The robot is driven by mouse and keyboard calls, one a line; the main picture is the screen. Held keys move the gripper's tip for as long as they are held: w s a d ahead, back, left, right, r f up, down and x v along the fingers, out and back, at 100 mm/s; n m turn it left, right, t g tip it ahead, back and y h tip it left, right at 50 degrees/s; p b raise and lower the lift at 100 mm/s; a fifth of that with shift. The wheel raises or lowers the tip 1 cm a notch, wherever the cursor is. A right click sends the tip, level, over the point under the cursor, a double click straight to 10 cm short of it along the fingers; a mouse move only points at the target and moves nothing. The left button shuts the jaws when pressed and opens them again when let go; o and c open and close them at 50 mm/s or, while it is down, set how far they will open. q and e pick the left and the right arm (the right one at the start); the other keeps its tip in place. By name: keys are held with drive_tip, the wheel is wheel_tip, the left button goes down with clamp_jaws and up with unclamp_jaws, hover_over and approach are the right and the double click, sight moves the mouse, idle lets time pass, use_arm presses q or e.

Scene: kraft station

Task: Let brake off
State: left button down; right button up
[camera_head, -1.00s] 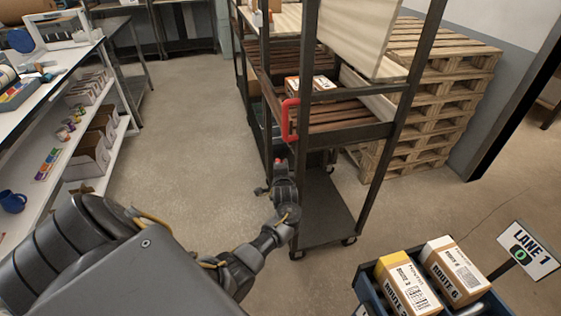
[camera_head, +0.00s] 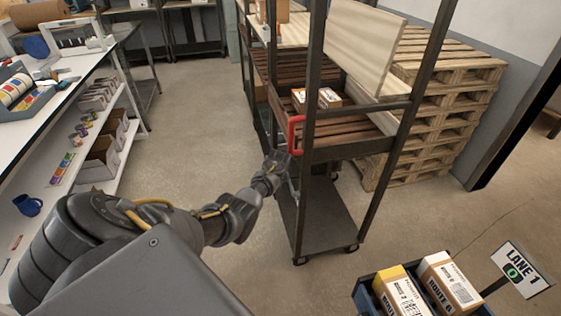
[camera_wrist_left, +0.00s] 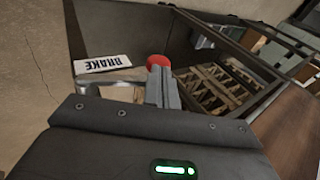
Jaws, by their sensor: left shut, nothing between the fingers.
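The brake shows in the left wrist view as a red knob (camera_wrist_left: 158,61) just beyond my fingertips, with a white BRAKE label (camera_wrist_left: 103,64) to its left. A grey metal bar (camera_wrist_left: 105,82) lies left of the fingers; I cannot tell if it belongs to the brake. My left gripper (camera_wrist_left: 162,88) is shut and empty, its fingers pointing at the knob; contact cannot be told. In the head view my left gripper (camera_head: 277,160) is at the near left post of the dark shelf cart (camera_head: 322,213), below its red handle (camera_head: 296,134). My right gripper is out of view.
Pallets (camera_head: 440,110) are stacked behind the cart. A blue crate (camera_head: 368,293) with boxes and a LANE 1 sign (camera_head: 521,269) are at lower right. A white shelf table (camera_head: 60,115) stands at left. The floor (camera_head: 195,115) between table and cart is clear.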

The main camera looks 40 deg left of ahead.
use_arm(q)
drive_tip(key=shift+w+a, duration=0.1)
drive_tip(key=shift+a, duration=0.05)
drive_tip(key=shift+r, duration=0.1)
idle(0.6)
drive_tip(key=p+v, duration=0.1)
drive_tip(key=v, duration=0.9)
drive_tip(key=shift+s+r+p, duration=0.2)
drive_tip(key=shift+p, duration=0.1)
